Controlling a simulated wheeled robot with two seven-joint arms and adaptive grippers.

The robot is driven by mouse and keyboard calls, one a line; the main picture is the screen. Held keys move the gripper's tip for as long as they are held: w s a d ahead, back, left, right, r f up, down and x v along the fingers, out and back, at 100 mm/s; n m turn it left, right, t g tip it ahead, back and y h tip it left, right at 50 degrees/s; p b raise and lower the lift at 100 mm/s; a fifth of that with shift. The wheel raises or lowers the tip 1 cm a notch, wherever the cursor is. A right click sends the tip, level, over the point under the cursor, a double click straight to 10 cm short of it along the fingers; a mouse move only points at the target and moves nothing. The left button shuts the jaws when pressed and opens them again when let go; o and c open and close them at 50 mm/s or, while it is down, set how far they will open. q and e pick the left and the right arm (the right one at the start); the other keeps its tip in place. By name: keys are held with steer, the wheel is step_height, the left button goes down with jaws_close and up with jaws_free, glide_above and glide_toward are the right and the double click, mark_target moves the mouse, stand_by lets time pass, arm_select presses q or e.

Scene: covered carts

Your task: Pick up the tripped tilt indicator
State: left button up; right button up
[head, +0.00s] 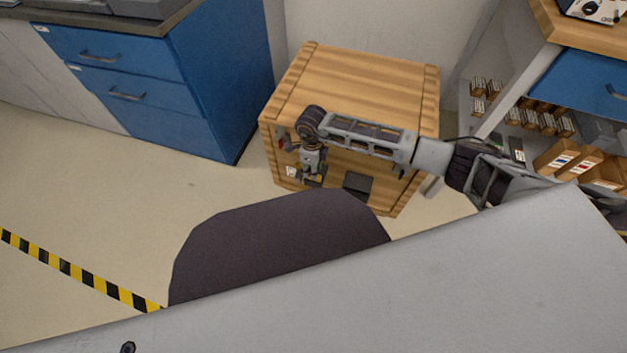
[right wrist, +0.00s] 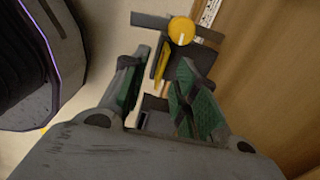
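My right gripper (head: 313,172) hangs close in front of the wooden crate (head: 360,85). In the right wrist view the gripper (right wrist: 163,62) is open, its green-padded fingers apart. Just beyond and partly between the fingertips is a dark piece with a yellow strip (right wrist: 161,64). A yellow disc (right wrist: 182,30) with a short pale mark sits on a dark plate above it. These look like an indicator, but I cannot tell whether it is tripped. In the head view a small red part (head: 282,144) and a white label show on the crate's left side. My left gripper is not in view.
A blue drawer cabinet (head: 150,80) stands left of the crate, and a shelf with small boxes (head: 545,120) is at the right. A dark panel (head: 357,185) is low at the crate's front. Open floor (head: 100,200) lies to the left, with yellow-black tape.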

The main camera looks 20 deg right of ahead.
steer(key=shift+d+f+b, duration=0.25)
steer(key=shift+f+b, duration=0.1)
steer(key=shift+f, duration=0.45)
steer(key=shift+f+b, duration=0.35)
steer(key=shift+f, duration=0.75)
jaws_close()
